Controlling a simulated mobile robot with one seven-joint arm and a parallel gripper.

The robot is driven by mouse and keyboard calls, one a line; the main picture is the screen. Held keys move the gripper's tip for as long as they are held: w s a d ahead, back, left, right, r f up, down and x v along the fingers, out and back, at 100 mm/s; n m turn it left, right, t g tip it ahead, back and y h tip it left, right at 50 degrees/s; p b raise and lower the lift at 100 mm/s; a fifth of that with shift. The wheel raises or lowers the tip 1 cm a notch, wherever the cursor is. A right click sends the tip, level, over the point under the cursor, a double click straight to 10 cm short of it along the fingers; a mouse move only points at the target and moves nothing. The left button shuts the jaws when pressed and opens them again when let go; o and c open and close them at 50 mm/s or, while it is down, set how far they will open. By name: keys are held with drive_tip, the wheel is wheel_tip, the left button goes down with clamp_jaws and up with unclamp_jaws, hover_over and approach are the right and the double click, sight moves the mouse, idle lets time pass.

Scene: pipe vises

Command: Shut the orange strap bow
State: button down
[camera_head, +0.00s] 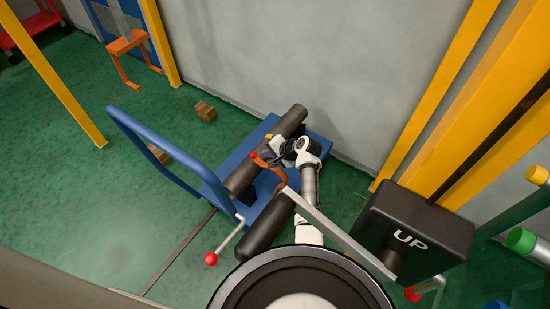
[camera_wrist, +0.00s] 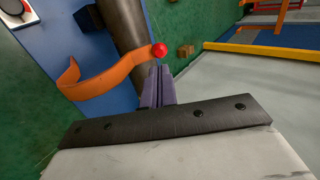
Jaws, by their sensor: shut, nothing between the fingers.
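The orange strap bow (camera_wrist: 105,78) is a curved band with a red ball (camera_wrist: 159,50) at one end. In the wrist view it reaches across beside a dark pipe (camera_wrist: 128,28); whether it touches the pipe is unclear. In the head view the bow (camera_head: 268,168) shows small, left of my arm, near the pipe (camera_head: 270,147) on a blue cart. My gripper (camera_wrist: 160,72) is shut and empty, its purple fingertips just below the red ball; I cannot tell whether they touch.
The blue cart (camera_head: 318,150) has a tall handle (camera_head: 160,150) on its left. A second dark pipe (camera_head: 266,228) lies nearer. A crank with a red knob (camera_head: 211,259) sticks out at the front. A black "UP" box (camera_head: 412,228) stands right. A grey wall (camera_head: 300,60) rises behind.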

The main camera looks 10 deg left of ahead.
sight(255, 155)
drive_tip(key=b+x, duration=0.4)
drive_tip(key=x, duration=0.1)
drive_tip(key=shift+w+a+f, duration=0.15)
drive_tip(key=shift+a+f, duration=0.1)
drive_tip(key=shift+f, duration=0.05)
